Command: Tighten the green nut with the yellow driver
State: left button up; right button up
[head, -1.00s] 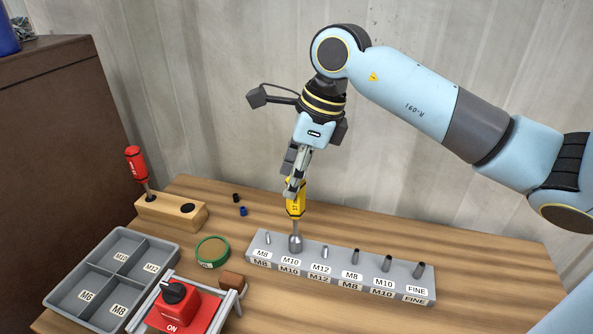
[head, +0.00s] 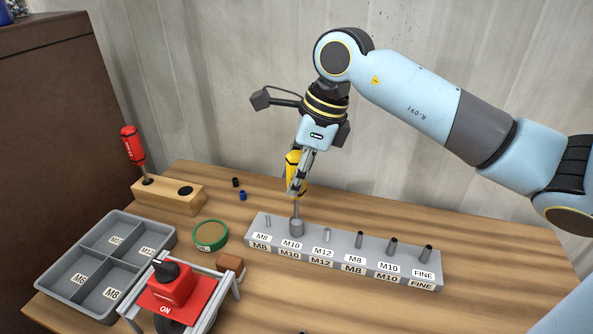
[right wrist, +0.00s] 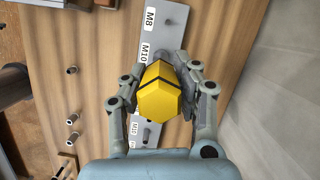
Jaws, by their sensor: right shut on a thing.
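The yellow driver (head: 292,162) stands upright, its grey socket end (head: 297,227) over the M10 post, second from the left on the grey block (head: 350,261). My right gripper (head: 297,187) is shut on its yellow handle. In the right wrist view the hexagonal handle (right wrist: 167,98) sits between both fingers. No green nut can be made out; the socket hides whatever is on that post. My left gripper is not in view.
A red driver (head: 132,145) stands in a wooden holder (head: 168,200) at the left. The table to the right is bare.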

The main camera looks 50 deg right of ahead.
aim_at(290, 153)
grip_shut()
jog(key=shift+m, duration=0.7)
jog(key=o, duration=1.1)
grip_release()
jog(key=shift+r, duration=0.1)
jog(key=shift+r+p, duration=2.35)
jog(key=shift+r, duration=1.55)
